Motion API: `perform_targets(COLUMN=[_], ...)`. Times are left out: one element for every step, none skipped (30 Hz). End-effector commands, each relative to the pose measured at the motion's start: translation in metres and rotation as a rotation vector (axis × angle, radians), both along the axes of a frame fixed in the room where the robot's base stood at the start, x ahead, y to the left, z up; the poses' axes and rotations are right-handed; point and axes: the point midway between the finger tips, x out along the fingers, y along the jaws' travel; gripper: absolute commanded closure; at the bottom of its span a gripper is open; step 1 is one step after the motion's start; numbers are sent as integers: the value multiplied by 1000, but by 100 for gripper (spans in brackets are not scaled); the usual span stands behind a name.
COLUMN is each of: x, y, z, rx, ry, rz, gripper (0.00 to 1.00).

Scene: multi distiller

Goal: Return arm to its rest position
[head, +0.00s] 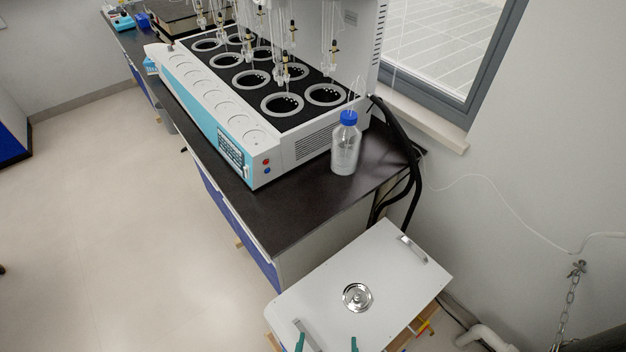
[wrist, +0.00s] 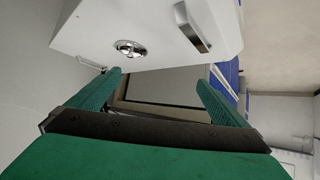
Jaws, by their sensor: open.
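My gripper (wrist: 158,95) shows in the wrist view with its two green fingers spread wide apart and nothing between them. In the head view only the two green fingertips (head: 327,343) show at the bottom edge, in front of the white lidded box (head: 390,270). The box has a round metal knob (head: 357,297) on its top and a metal handle at each side. The box also shows in the wrist view (wrist: 100,22), beyond the fingers. The rest of my arm is hidden.
The multi distiller (head: 275,158) stands on a dark bench (head: 300,215) with glassware above its round wells. A clear bottle with a blue cap (head: 345,150) stands near the bench corner. Black hoses (head: 405,140) hang beside the wall. Open floor (head: 120,220) lies at the left.

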Motion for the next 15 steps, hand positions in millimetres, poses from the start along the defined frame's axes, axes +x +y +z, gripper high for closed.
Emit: perform_targets(x=[-14,-20,-28,-34,-40,-49,-54,-60,-68,-73,-78,-84,-89,-93,-97], y=[6,8,11,14,16,19,21,23,26,28,29,31,32,33,35], z=[7,13,22,29,36,46,54,63,73,81,90,100,106,113,121], rx=[-1,-2,-4,-4,-3,-3,-3,-2,-1,0,1,2,3,5,6], ry=[-27,-49,-79,-102,-124,-154,-177,-201,-229,-251,-271,-296,-313,-329,-349], rz=[11,17,23,29,35,42,48,53,61,67,72,78,82,86,91], gripper=[2,2,2,2,2,2,2,2,2,2,2,2,2,2,2])
